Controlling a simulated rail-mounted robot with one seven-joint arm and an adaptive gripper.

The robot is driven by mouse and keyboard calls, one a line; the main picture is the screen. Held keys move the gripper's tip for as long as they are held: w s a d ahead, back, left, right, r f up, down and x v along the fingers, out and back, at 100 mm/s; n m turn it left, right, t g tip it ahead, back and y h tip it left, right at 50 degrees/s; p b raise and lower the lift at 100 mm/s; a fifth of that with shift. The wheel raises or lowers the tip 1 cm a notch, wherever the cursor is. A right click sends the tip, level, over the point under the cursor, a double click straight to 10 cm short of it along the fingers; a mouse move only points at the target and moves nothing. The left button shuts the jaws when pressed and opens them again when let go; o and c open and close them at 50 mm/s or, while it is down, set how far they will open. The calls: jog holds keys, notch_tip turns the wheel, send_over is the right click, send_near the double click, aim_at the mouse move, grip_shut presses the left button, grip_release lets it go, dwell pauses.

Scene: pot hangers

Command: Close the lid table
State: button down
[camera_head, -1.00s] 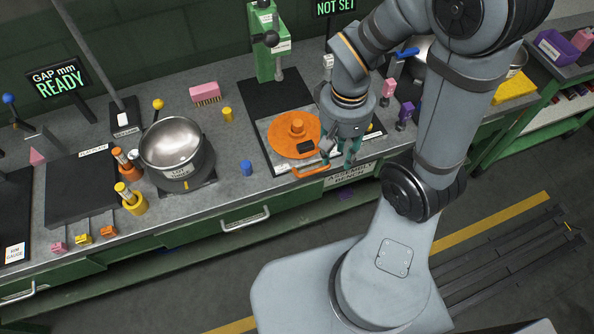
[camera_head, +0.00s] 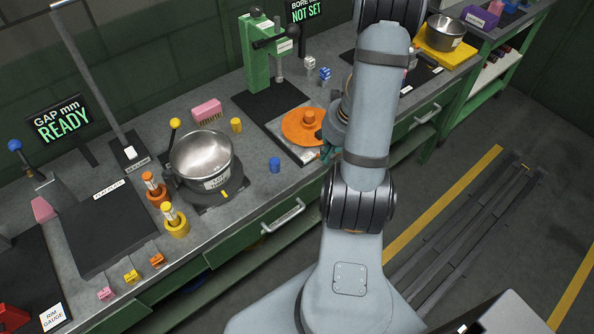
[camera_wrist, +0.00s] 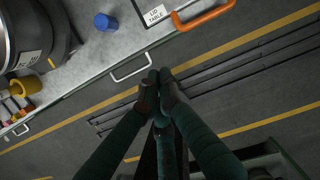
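The lid table is a flat grey plate (camera_head: 276,126) on the bench, with an orange lid (camera_head: 300,128) with a raised knob lying on it. In the wrist view its "LID TABLE" label (camera_wrist: 154,14) and orange handle (camera_wrist: 212,18) show at the top, by the bench's front edge. In the head view my arm hides the handle and the plate's right part. My gripper's dark teal fingers (camera_wrist: 160,76) are together and empty, apart from the handle and over the floor in front of the bench in the wrist view. In the head view only a teal bit (camera_head: 327,152) shows.
A steel pot (camera_head: 203,160) sits left of the lid table, with a blue cylinder (camera_head: 274,164) between. A green press (camera_head: 262,60) stands behind. A drawer handle (camera_head: 283,216) juts from the bench front. The floor in front is open, with dark rails (camera_head: 470,215).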

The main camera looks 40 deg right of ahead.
jog(key=w+f+m+b, duration=0.1)
jog(key=f+b, duration=0.1)
jog(key=f, duration=0.1)
jog(key=w+d+f+m+b, duration=0.1)
jog(key=w+f+b, duration=0.1)
jog(key=f, duration=0.1)
jog(key=w+d+f+b, duration=0.1)
jog(key=w+f, duration=0.1)
jog(key=f, duration=0.1)
jog(key=shift+w+f+m+b, duration=0.25)
jog(key=shift+f+m+b, duration=0.15)
jog(key=shift+w+f, duration=0.15)
jog(key=shift+w, duration=0.3)
